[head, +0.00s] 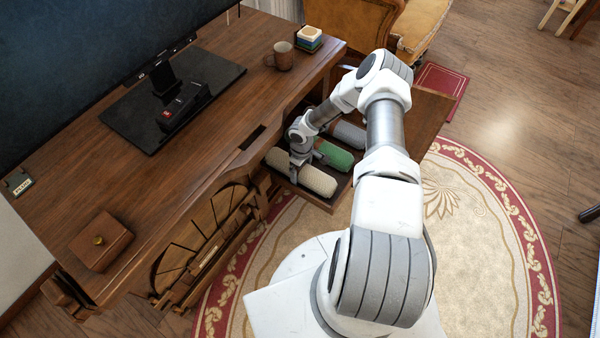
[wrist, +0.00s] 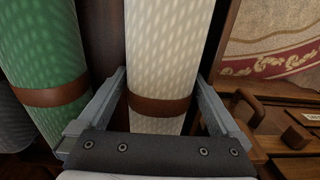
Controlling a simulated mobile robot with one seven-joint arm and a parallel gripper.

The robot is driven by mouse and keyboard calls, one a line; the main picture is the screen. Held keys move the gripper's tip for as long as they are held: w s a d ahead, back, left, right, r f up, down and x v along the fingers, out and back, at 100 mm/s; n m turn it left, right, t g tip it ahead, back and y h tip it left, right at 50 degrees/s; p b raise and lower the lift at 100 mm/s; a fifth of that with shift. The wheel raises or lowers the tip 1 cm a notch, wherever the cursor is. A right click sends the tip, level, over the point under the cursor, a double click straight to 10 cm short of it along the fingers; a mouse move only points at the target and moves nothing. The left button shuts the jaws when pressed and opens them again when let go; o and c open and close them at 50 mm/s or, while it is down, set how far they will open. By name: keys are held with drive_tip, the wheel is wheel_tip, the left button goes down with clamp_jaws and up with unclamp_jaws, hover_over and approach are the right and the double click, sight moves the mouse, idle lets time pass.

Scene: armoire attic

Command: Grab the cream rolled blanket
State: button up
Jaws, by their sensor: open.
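The cream rolled blanket (head: 302,174) lies in an open drawer of the wooden desk, at the end of a row of rolls. In the wrist view the cream roll (wrist: 162,50), with a brown band around it, runs between the fingers. My gripper (wrist: 162,90) is open, with one finger on each side of the cream roll. No firm contact shows. In the head view my gripper (head: 299,160) is over the roll and partly hidden by my wrist.
A green roll (wrist: 45,60) with a brown band lies left of the cream one; it also shows in the head view (head: 333,155). A grey roll (head: 348,133) lies beyond it. A drawer handle (wrist: 246,108) is at the right. The desk (head: 235,110) carries a monitor, mug and box.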

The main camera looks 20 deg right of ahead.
drive_tip(key=shift+c, duration=0.3)
drive_tip(key=c, duration=1.4)
drive_tip(key=shift+r, duration=0.1)
drive_tip(key=shift+c, duration=0.2)
